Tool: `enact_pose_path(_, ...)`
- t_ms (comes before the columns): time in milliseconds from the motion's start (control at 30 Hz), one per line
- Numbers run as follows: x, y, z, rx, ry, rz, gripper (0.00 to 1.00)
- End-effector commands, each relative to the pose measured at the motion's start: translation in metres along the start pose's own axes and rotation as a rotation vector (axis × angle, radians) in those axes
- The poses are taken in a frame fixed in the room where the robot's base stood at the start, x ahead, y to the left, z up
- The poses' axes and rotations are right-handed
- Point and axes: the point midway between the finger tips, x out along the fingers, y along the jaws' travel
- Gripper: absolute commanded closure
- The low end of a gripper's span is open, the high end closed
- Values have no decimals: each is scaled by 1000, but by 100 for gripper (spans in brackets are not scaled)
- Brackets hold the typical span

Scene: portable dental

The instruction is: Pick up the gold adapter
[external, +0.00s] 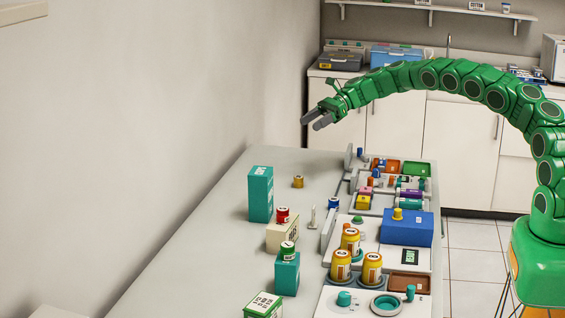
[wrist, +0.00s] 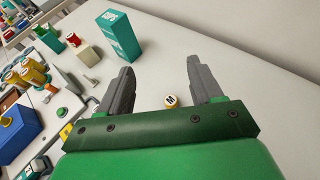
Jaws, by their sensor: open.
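The gold adapter (external: 298,182) is a small gold cylinder standing alone on the grey-white tabletop, right of a tall teal box. In the wrist view, a small round gold piece with a pale marked top (wrist: 171,101) shows between the bases of my fingers; it appears to be the same adapter, partly close to the green palm edge. My gripper (external: 311,122) is open and empty, held well above the table's far part. In the wrist view my gripper's two grey fingers (wrist: 160,66) are spread apart, with bare tabletop between their tips.
The tall teal box (external: 260,194) stands left of the adapter. A cream box with a red-topped jar (external: 282,215) is nearer the camera. A blue box (external: 406,228), yellow jars (external: 341,265) and trays crowd the right side. The tabletop around the adapter is clear.

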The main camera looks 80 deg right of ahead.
Motion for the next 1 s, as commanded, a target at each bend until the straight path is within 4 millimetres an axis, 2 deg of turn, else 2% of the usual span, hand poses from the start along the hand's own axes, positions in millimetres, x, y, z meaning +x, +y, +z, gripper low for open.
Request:
enact_pose_path(100, -28, -1, -13, -10, 3, 14, 35)
enact_pose_path(133, -27, 0, -18, -10, 2, 19, 35)
enact_pose_path(700, 21, -1, -123, -11, 0, 16, 35)
enact_pose_path(833, 28, -1, -141, -11, 1, 15, 35)
enact_pose_path(1000, 33, -1, -152, -11, 2, 15, 35)
